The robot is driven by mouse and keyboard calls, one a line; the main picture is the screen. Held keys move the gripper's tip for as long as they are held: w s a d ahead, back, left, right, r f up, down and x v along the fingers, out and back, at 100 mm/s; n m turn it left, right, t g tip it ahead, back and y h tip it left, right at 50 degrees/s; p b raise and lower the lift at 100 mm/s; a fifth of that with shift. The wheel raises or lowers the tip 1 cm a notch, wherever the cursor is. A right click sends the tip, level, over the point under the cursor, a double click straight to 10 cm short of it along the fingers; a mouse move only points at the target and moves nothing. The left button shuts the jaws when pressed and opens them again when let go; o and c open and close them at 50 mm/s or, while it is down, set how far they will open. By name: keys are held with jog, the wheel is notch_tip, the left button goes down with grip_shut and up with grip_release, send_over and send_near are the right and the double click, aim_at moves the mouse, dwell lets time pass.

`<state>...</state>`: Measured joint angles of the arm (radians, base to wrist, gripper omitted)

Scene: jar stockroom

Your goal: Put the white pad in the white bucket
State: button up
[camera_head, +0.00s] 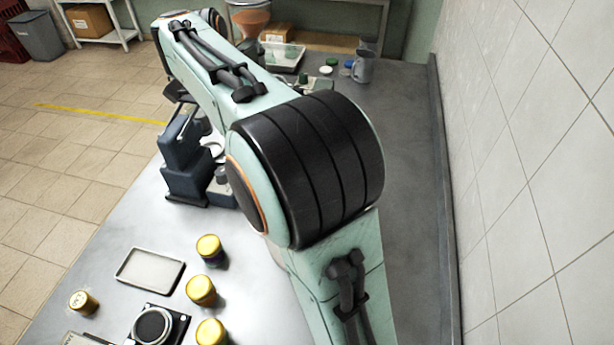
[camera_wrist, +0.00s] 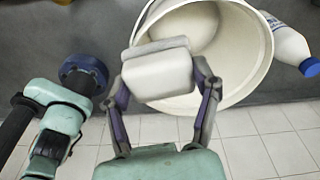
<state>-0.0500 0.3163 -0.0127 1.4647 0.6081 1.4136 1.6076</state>
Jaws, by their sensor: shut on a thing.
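My gripper (camera_wrist: 160,80) is shut on the white pad (camera_wrist: 158,73) in the wrist view, one finger on each side of it. The white bucket (camera_wrist: 256,55) is beyond the pad, its open mouth facing the camera. The pad overlaps the lower left of the bucket's mouth and covers part of the rim. I cannot tell whether it is above the mouth or inside it. In the head view my arm covers the middle of the bench, and I cannot make out the gripper, pad or bucket there.
A white bottle with a blue cap (camera_wrist: 289,45) lies close to the bucket's right. In the head view, yellow-lidded jars (camera_head: 201,290), a shallow white tray (camera_head: 150,270) and a dark blue device (camera_head: 186,160) stand on the bench. A tiled wall (camera_head: 530,160) borders its right side.

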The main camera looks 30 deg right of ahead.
jog(key=s+d+m, duration=0.5)
jog(key=d+m, duration=0.2)
jog(key=d, duration=0.1)
jog(key=shift+g, duration=0.4)
jog(key=f, duration=2.4)
jog(key=shift+a+f, duration=0.25)
jog(key=shift+a, duration=0.05)
jog(key=shift+f, duration=2.35)
jog(key=o, duration=0.8)
jog(key=shift+f, duration=0.1)
jog(key=shift+o, duration=0.3)
notch_tip(320, 180, up, 12)
jog(key=w, duration=0.1)
jog(key=shift+w+a, duration=0.3)
jog(key=shift+w, duration=0.05)
